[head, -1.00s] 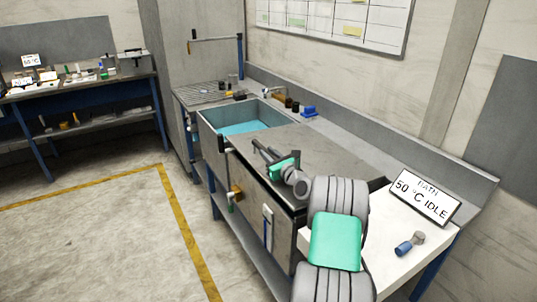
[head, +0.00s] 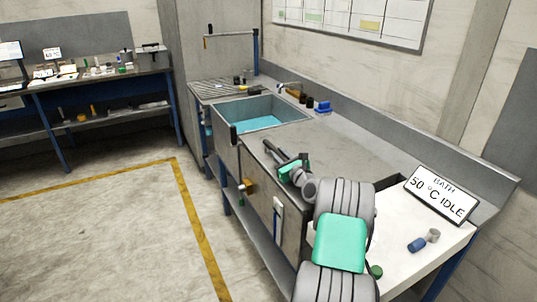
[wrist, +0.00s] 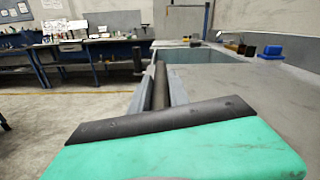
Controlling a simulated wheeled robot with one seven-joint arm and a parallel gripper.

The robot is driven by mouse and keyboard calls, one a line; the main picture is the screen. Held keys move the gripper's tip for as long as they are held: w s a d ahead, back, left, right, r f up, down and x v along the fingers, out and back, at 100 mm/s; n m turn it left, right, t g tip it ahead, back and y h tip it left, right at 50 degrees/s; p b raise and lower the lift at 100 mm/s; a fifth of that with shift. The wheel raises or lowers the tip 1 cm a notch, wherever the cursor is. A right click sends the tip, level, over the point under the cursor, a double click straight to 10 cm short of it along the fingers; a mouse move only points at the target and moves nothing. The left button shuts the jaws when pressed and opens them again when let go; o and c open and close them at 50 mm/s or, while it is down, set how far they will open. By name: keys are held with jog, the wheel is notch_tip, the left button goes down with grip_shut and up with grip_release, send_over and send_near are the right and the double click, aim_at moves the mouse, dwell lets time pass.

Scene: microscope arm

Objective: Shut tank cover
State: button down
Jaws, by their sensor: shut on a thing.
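The tank (head: 222,130) is a grey steel basin with blue liquid inside, and its far part is open. A flat grey panel that I take for the tank cover (head: 325,148) lies on the near side of the opening. A black upright grip (head: 233,134) stands at the tank's front corner; it also shows in the wrist view (wrist: 138,62). My gripper (head: 269,144) is at the panel's front edge, pointing toward the tank. In the wrist view its narrow jaws (wrist: 159,80) are close together. They hide what they hold, which seems part of the cover.
Bottles and a blue block (head: 322,107) stand along the back ledge. A sign reading 50 °C IDLE (head: 441,194) and a small blue item (head: 416,245) are on the white near top. Open floor (head: 110,225) lies to the left.

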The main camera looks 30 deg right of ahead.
jog(key=shift+s+f, duration=0.15)
jog(key=shift+f, duration=0.6)
jog(key=c, duration=1.3)
grip_release()
jog(key=shift+f, duration=0.15)
jog(key=shift+o, duration=0.2)
notch_tip(320, 180, up, 4)
jog(key=shift+r, duration=0.1)
jog(key=s+a+r+b, duration=0.1)
jog(key=s+a+r, duration=0.6)
jog(key=s, duration=0.5)
notch_tip(320, 180, up, 3)
jog(key=shift+f, duration=0.1)
